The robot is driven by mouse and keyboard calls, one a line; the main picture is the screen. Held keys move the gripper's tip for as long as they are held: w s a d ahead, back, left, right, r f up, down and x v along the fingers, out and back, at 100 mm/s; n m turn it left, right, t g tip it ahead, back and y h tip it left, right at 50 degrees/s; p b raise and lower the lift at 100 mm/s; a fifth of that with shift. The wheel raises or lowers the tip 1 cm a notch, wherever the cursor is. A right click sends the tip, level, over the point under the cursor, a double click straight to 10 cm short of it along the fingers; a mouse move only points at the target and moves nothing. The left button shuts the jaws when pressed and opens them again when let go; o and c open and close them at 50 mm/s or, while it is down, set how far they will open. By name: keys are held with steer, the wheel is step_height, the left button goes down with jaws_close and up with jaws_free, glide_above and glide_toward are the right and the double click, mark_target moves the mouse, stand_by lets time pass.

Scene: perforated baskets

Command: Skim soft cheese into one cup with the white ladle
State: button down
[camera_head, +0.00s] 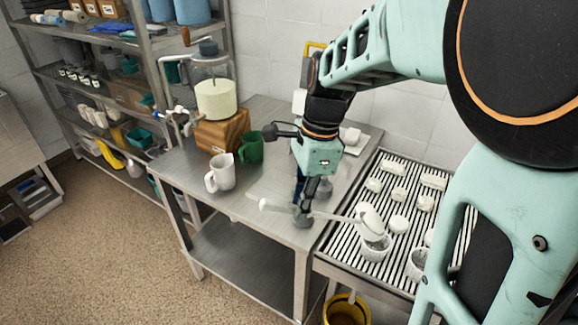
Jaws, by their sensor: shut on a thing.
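My gripper (303,215) points down over the steel table and is shut on the long handle of the white ladle (369,221). The handle sticks out to the left of my fingers. The ladle's bowl is at the right end, tilted, directly above or at the rim of a white perforated cup (375,250) on the slatted rack. I cannot tell whether the bowl touches the cup, or what either holds. A second perforated cup (416,264) stands to its right, partly hidden by my arm. A clear vessel with pale, creamy contents (215,101) stands on a wooden block at the back left.
A white jug (220,172) and a green mug (251,147) stand on the table (250,195) left of my gripper. Several small white pieces lie on the slatted rack (340,237). A yellow-rimmed bucket (346,309) is below. Loaded shelves (98,47) stand at left.

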steer(key=w+d+r+y+p, duration=0.1)
steer(key=d+r+y+p, duration=0.3)
steer(key=d+r, duration=0.2)
steer(key=shift+w+d+g, duration=0.15)
steer(key=shift+d+g, duration=0.05)
steer(key=shift+g, duration=0.2)
stand_by(0.4)
steer(key=shift+f, duration=0.15)
stand_by(1.4)
